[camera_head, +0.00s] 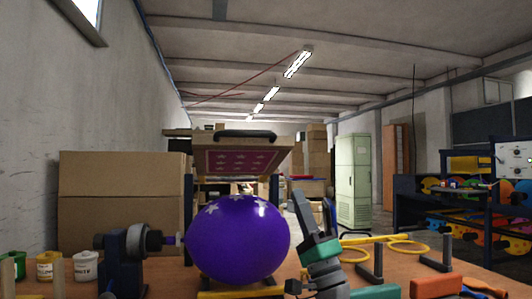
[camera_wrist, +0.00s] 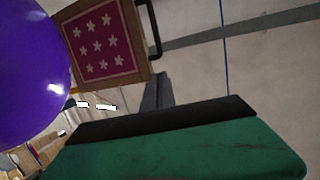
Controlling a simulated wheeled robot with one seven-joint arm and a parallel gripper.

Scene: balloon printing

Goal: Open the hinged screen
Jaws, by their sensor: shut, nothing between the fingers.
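White stars show on top of the balloon. My gripper (camera_head: 298,198) is shut and empty, pointing up to the right of the balloon, below and right of the screen. In the wrist view the screen (camera_wrist: 103,42) and handle (camera_wrist: 152,28) are at the upper left, beyond my dark fingers (camera_wrist: 163,78), apparently apart from them.
A dark clamp device (camera_head: 125,258) holds the balloon's left end. Small paint pots (camera_head: 86,266) stand at the left. Cardboard boxes (camera_head: 115,205) stand behind at the left.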

